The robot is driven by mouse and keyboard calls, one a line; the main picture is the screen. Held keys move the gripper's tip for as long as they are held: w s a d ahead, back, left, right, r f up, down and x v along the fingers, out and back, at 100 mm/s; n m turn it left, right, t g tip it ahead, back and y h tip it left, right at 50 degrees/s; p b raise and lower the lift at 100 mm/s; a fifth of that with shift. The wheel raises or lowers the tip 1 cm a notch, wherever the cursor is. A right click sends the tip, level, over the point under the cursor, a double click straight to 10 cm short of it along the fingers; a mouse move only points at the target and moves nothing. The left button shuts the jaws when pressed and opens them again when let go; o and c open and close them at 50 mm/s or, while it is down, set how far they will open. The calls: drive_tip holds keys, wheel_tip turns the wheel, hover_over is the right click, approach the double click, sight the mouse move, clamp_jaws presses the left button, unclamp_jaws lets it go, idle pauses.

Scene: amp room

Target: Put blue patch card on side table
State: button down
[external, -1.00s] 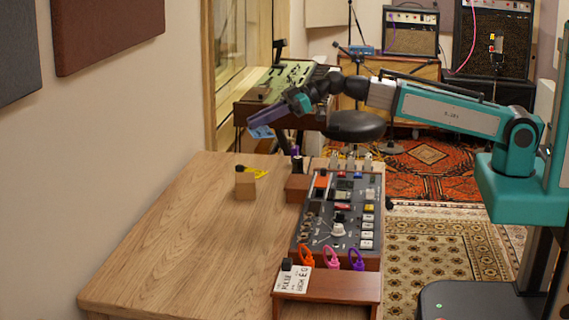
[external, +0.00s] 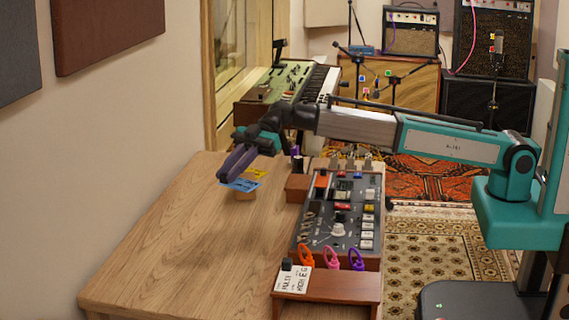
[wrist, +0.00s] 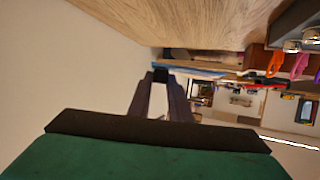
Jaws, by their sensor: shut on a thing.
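The blue patch card (external: 241,185) is a small light-blue card with dark marks. My gripper (external: 232,172) is shut on it and holds it above the wooden table (external: 170,245), near the table's far part. The card partly covers a small wooden block (external: 245,195) and a yellow item (external: 256,174) behind it in the external view. In the wrist view my gripper's dark fingers (wrist: 161,76) point away from the camera, and a thin blue edge (wrist: 190,72) shows beyond them.
A control panel (external: 338,230) with knobs and buttons stands on the table's right side. The table's left and front are clear.

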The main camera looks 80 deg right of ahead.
drive_tip(key=a+f, duration=0.1)
drive_tip(key=a+f+b, duration=0.1)
drive_tip(key=f, duration=0.1)
drive_tip(key=shift+s, duration=0.1)
drive_tip(key=shift+s+a+f, duration=0.2)
drive_tip(key=shift+a+f, duration=0.1)
drive_tip(key=shift+a, duration=0.2)
hover_over(233, 234)
drive_tip(key=shift+w+f+b, duration=0.1)
drive_tip(key=shift+f+b, duration=0.3)
drive_tip(key=shift+f, duration=2.7)
drive_tip(key=shift+g, duration=0.3)
drive_tip(key=shift+f, duration=1.85)
drive_tip(key=shift+f+b, duration=0.2)
drive_tip(key=shift+b, duration=0.1)
drive_tip(key=c, duration=1.6)
unclamp_jaws()
drive_tip(key=shift+r, duration=0.2)
